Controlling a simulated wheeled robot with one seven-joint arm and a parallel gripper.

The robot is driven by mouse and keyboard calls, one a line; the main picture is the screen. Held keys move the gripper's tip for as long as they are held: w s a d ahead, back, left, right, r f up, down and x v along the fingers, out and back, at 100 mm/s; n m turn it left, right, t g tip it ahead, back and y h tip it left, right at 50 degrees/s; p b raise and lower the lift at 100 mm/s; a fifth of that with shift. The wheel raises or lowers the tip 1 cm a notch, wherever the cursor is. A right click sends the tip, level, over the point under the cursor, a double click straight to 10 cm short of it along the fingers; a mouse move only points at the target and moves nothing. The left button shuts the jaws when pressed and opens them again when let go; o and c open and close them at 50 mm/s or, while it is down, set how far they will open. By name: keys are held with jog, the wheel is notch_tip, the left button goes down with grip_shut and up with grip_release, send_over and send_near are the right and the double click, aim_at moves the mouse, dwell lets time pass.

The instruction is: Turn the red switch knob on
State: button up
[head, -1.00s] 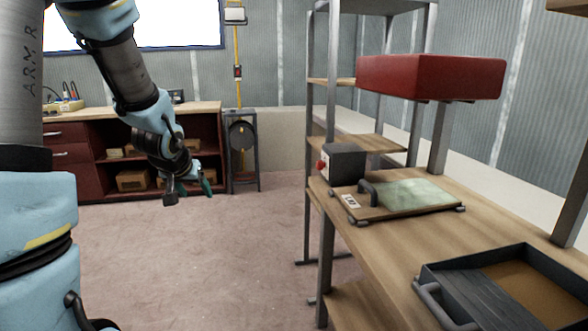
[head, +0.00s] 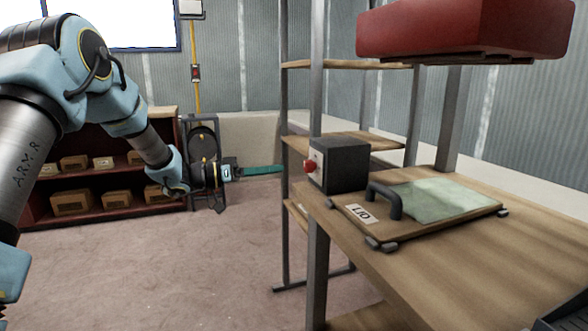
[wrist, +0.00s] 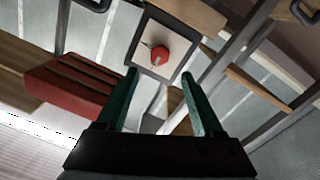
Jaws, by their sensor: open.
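The red switch knob (head: 310,166) sits on the left-facing side of a dark grey box (head: 345,165) on the wooden bench. In the wrist view the red knob (wrist: 160,55) is on a light plate, ahead of and between my fingertips. My gripper (head: 280,170) is to the left of the knob and points toward it, with a gap between them. Its two green fingers (wrist: 160,80) are apart with nothing between them in the wrist view. Which way the knob is turned is too small to tell.
A board marked LID with a dark handle (head: 385,200) lies on the bench (head: 455,260) beside the box. A red case (head: 465,30) is above it. Metal shelf posts (head: 317,70) stand near the knob. The floor (head: 150,270) at left is clear.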

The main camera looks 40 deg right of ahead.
aim_at(305, 167)
jog(key=x, duration=0.8)
grip_shut()
dwell(0.4)
